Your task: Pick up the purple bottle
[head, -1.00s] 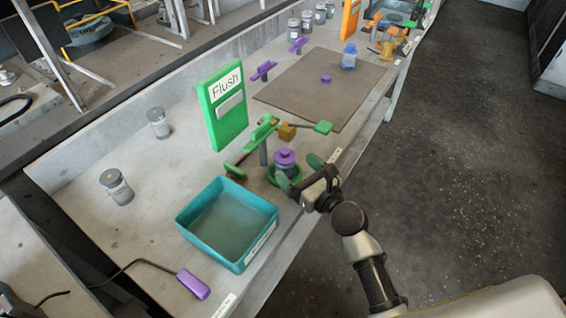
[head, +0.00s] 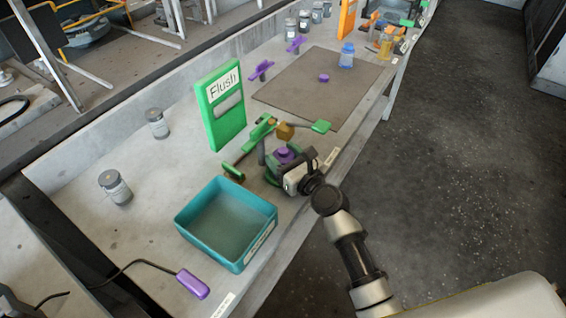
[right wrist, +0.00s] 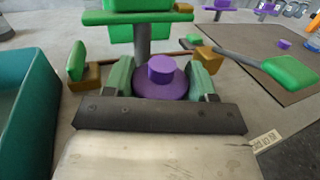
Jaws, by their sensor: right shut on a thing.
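The purple-capped bottle (head: 286,153) stands by the green stand at the bench's front edge. In the head view my right gripper mostly hides its body. In the right wrist view its purple cap (right wrist: 161,78) sits between the green fingers. My right gripper (head: 281,160) is shut on the bottle, with a finger on each side; it also shows in the right wrist view (right wrist: 161,82). I cannot tell whether the bottle is lifted off its base. My left gripper is not in view.
A teal tray (head: 185,222) stands left of the bottle. The green Flush sign (head: 229,128) and a green-handled lever (head: 320,126) are close behind. A brown mat (head: 300,88) lies further back. Two grey jars (head: 157,124) stand at the left.

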